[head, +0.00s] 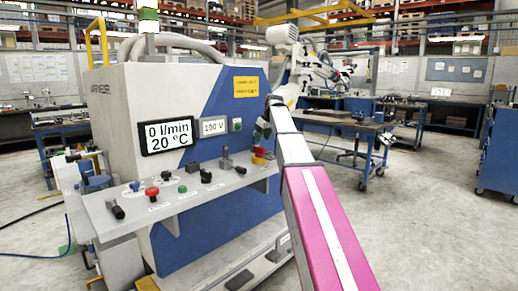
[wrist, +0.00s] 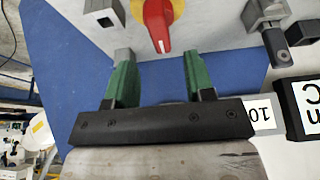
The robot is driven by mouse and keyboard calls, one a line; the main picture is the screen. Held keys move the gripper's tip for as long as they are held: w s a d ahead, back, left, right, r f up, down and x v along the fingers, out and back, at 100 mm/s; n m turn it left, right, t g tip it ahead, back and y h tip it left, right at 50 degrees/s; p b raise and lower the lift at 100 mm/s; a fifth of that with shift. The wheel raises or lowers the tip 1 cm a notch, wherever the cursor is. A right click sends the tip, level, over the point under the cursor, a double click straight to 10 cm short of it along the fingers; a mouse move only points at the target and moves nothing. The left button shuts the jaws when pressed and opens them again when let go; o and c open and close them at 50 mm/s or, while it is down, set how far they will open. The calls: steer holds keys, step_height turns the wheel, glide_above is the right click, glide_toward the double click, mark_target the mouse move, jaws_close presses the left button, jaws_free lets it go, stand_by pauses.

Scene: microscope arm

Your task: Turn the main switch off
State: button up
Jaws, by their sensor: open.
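The main switch is a red rotary handle on a yellow disc. In the head view the switch (head: 259,156) sits at the far right end of the machine's sloping control panel. In the wrist view the red handle (wrist: 158,24) is at the top centre, pointing down the picture toward my gripper, and its top is cut off. My gripper (wrist: 157,54) is open, with its two green fingers apart and nothing between them. The handle's lower end lies just beyond the fingertips, between their lines. In the head view my gripper (head: 261,136) is just above the switch; contact cannot be told.
A grey joystick (head: 226,161), black knob (head: 206,176), green button (head: 182,189) and red button (head: 152,194) stand along the panel. A black-and-grey lever (wrist: 292,32) is close right of the switch in the wrist view. Displays (head: 167,136) rise behind the panel.

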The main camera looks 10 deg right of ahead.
mark_target(264, 153)
steer(key=x, duration=0.6)
steer(key=shift+w+a+f, duration=0.1)
steer(key=shift+w+f, duration=0.05)
steer(key=shift+f, duration=0.05)
jaws_close()
